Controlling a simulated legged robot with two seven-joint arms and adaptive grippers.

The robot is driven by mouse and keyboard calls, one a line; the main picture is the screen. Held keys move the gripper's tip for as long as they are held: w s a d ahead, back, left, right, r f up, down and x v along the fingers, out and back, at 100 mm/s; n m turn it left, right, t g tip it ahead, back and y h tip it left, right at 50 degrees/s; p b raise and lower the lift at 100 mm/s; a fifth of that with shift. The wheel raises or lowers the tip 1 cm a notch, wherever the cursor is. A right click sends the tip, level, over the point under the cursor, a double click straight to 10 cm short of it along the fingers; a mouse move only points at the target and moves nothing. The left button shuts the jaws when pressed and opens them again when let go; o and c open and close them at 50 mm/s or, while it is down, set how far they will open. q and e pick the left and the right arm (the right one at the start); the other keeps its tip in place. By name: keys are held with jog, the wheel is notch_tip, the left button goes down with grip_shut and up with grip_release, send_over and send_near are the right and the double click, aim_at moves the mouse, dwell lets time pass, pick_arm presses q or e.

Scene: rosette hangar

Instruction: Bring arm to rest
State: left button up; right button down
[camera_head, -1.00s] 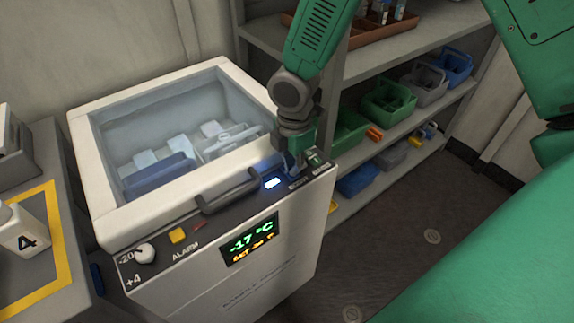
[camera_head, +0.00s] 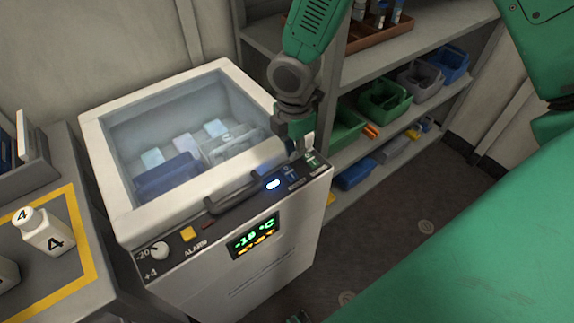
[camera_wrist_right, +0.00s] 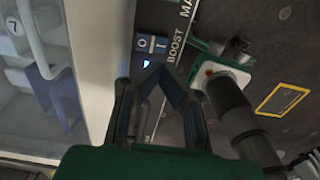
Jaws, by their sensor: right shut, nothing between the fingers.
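My right gripper (camera_head: 298,150) hangs over the right end of the freezer's control panel (camera_head: 235,220). It is shut and empty. In the right wrist view the fingers (camera_wrist_right: 157,72) come together just below a blue rocker switch (camera_wrist_right: 150,45) marked O and I, beside the word BOOST. I cannot tell the exact gap to the panel. The chest freezer (camera_head: 100,170) has frosted contents under its clear top and a dark handle (camera_head: 235,195) at its front. A small white light (camera_head: 273,184) glows on the panel. My left gripper is not in view.
A shelf unit (camera_head: 400,55) with green, grey and blue bins stands close behind my right arm. At left, a grey bench (camera_head: 55,150) holds a white bottle (camera_head: 48,232) marked 4 inside a yellow outline. Floor (camera_head: 400,205) is clear right of the freezer.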

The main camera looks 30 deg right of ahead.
dwell(0.3)
jog(key=s+a+f+m+y+b, duration=0.2)
jog(key=s+a+f+m+b, duration=0.15)
jog(key=s+f+m, duration=0.8)
jog(key=s+d+f+m+h+b, duration=0.2)
jog(key=s+d+f+m, duration=0.2)
jog(key=s, duration=0.7)
notch_tip(320, 180, down, 4)
jog(key=shift+d+r+m+t, duration=0.1)
jog(key=shift+d+m+t, duration=0.2)
jog(key=shift+m, duration=0.95)
jog(key=shift+s, duration=0.1)
